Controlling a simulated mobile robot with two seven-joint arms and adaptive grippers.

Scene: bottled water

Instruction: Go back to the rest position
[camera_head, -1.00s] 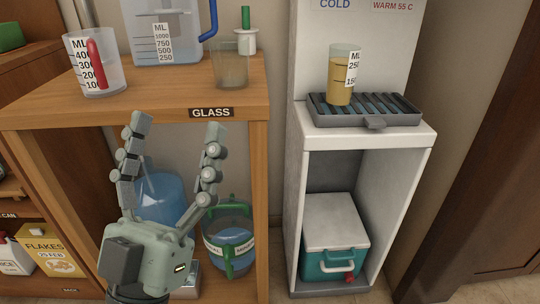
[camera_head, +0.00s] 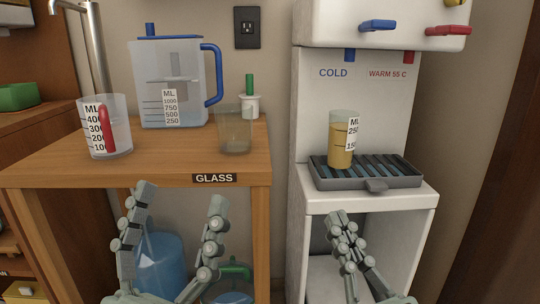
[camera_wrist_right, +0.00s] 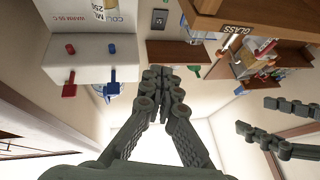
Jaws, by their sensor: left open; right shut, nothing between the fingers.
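My left gripper (camera_head: 178,200) is open and empty in the head view, in front of the wooden table and below its GLASS label. My right gripper (camera_head: 338,220) is shut and empty, in front of the dispenser's lower opening and below the drip tray. Its closed fingers also show in the right wrist view (camera_wrist_right: 157,80). Another set of grey fingers, apart from each other, shows at the right of that view. Neither gripper touches an object that I can see. The palms are cut off at the bottom of the head view.
The water dispenser (camera_head: 375,110) has a drip tray (camera_head: 400,179) bearing a cup of yellowish liquid (camera_head: 341,145). The wooden table (camera_head: 60,160) holds a measuring cup (camera_head: 119,140), a pitcher (camera_head: 190,85) and a glass (camera_head: 234,135). A blue bottle (camera_head: 160,262) stands below.

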